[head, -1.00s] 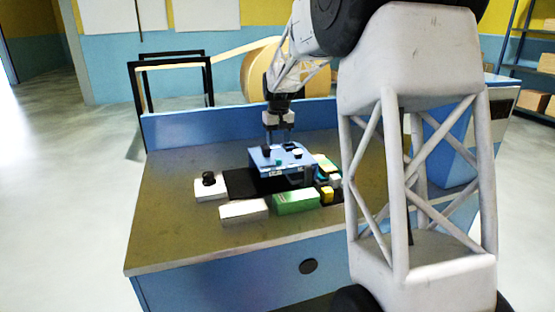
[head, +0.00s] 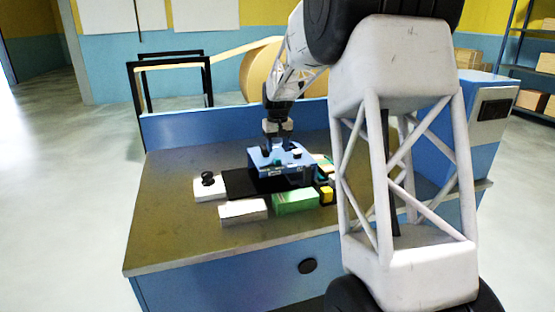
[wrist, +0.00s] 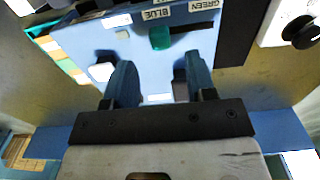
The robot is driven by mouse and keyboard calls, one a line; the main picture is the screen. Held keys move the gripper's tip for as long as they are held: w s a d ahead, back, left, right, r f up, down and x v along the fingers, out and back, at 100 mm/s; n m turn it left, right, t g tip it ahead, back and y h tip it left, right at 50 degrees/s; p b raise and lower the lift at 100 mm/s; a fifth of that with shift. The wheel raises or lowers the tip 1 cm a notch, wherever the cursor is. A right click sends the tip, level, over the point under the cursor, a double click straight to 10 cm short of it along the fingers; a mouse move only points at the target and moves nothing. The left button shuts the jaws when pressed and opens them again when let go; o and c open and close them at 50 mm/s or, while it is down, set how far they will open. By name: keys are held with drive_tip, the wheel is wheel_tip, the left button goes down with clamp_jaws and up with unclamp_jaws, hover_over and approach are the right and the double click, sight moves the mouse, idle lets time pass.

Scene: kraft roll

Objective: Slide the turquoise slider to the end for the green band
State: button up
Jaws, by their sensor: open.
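The turquoise slider (wrist: 160,38) sits on top of a blue box (wrist: 90,38), beside the BLUE label (wrist: 157,13). Its dark slot (wrist: 193,27) runs from it to the right in the wrist view, toward the GREEN label (wrist: 203,4). My gripper (wrist: 160,64) is open above the box, its fingers apart and empty. The slider lies just ahead of the fingertips, not between them in that picture. In the head view my gripper (head: 277,149) is low over the blue box (head: 262,162). I cannot tell if the fingers touch the box.
The table's left side is clear.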

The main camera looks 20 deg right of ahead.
sight(278, 159)
drive_tip(key=shift+f, duration=2.65)
clamp_jaws()
